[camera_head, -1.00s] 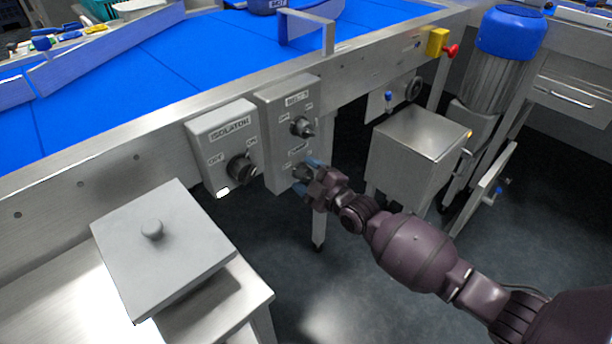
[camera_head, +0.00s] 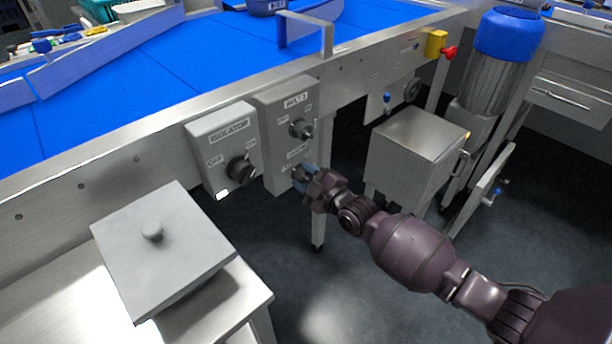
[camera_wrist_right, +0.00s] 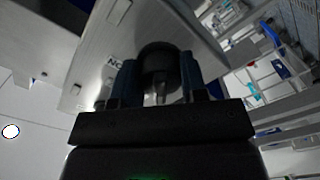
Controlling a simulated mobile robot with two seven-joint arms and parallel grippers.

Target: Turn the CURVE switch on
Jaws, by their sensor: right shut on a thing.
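The CURVE switch is the lower knob on the right-hand grey control box (camera_head: 273,112), under a small label that is hard to read. My right gripper (camera_head: 303,174) is at that knob and mostly covers it in the head view. In the right wrist view the dark round switch knob (camera_wrist_right: 158,62) sits between the two blue-grey fingers of my right gripper (camera_wrist_right: 158,88), which is shut on it. Part of the label beside it shows, with the letters "NO" upside down or turned. The knob's exact pointing direction is hard to tell. My left gripper is out of view.
The upper BELT knob (camera_head: 302,129) is just above my right gripper. The ISOLATOR box (camera_head: 222,135) with its black knob (camera_head: 241,170) stands left of it. A steel box (camera_head: 418,145) is to the right. A lidded grey container (camera_head: 160,255) is at lower left.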

